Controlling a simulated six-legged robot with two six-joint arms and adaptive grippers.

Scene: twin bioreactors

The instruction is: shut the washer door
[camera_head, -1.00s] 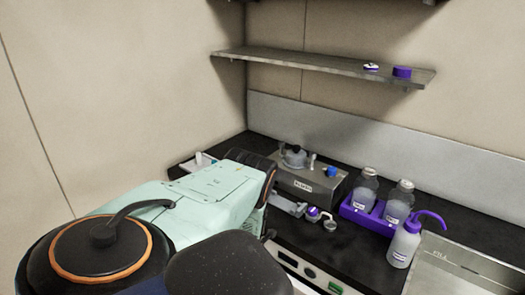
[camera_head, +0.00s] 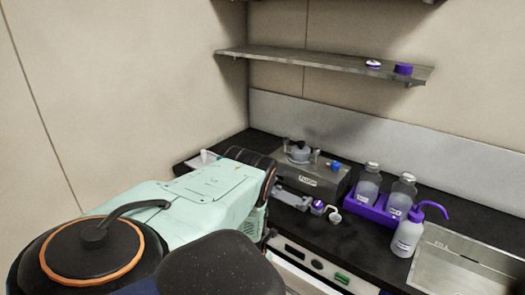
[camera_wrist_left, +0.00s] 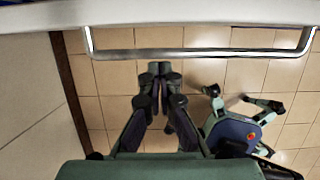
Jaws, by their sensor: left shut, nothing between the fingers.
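In the left wrist view a white panel edge, which looks like the washer door (camera_wrist_left: 200,12), runs across the top. A metal bar handle (camera_wrist_left: 205,53) is fixed along it. My left gripper (camera_wrist_left: 158,72) is shut and empty, its fingertips just below the bar in the picture; I see no contact. In the head view the washer's front panel (camera_head: 317,265), with a display and a green button, shows under the counter. My left arm hides most of the door and the gripper there. I cannot tell the door's angle. My right gripper is not in view.
The black counter (camera_head: 345,237) holds a grey heater-like box (camera_head: 312,183), a purple rack (camera_head: 372,207) with two bottles, a wash bottle (camera_head: 407,235) and a sink (camera_head: 450,268). A shelf (camera_head: 330,62) hangs above. Tiled floor (camera_wrist_left: 110,75) lies below the left gripper.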

